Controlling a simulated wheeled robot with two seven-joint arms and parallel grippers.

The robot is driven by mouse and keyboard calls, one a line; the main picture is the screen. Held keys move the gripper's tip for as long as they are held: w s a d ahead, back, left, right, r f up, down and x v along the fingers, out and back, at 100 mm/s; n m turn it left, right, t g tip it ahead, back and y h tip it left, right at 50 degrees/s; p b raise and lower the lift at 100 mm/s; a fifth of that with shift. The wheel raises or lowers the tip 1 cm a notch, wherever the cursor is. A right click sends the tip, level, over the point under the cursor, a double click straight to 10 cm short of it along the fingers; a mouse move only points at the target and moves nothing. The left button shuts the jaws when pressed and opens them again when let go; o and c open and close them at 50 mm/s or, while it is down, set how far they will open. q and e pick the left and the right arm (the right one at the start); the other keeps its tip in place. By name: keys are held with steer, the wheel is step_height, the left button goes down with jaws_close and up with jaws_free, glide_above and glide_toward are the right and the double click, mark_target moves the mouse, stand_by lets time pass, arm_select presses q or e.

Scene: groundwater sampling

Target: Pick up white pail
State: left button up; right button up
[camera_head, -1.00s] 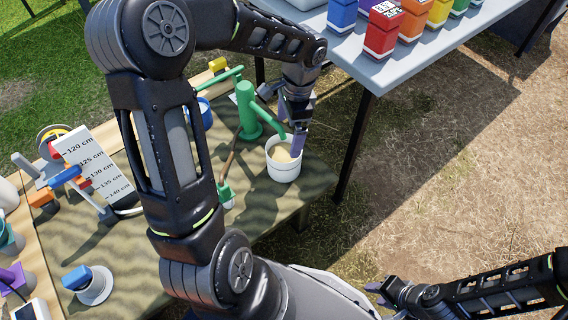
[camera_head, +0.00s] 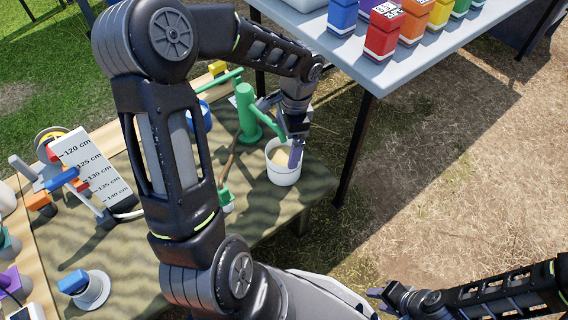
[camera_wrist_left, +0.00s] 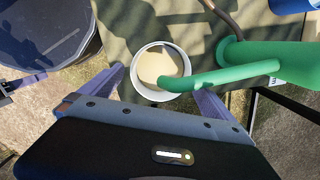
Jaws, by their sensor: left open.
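The white pail (camera_head: 283,174) stands upright on the wooden table under the spout of the green pump (camera_head: 247,112), with pale tan contents inside. My left gripper (camera_head: 294,152) is over the pail's right rim in the head view. In the left wrist view the pail (camera_wrist_left: 139,64) lies between the two purple fingers of the open left gripper (camera_wrist_left: 160,92), and the pump's green spout (camera_wrist_left: 225,76) crosses over it. I cannot tell whether a finger touches the pail. My right gripper (camera_head: 377,299) is at the lower right, away from the table; its jaws are too small to judge.
A grey table (camera_head: 391,72) with several coloured boxes stands at the upper right. A reel with a measuring board (camera_head: 93,172) and a blue-topped white item (camera_head: 91,288) sit at left. Grass and dirt are open at right.

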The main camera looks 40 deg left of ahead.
mark_target(284, 151)
arm_select(q)
steer(key=f, duration=0.1)
steer(key=f+b, duration=0.1)
steer(key=f, duration=0.2)
steer(key=shift+s+a+f, duration=0.2)
steer(key=shift+s+a, duration=0.05)
steer(key=c, duration=2)
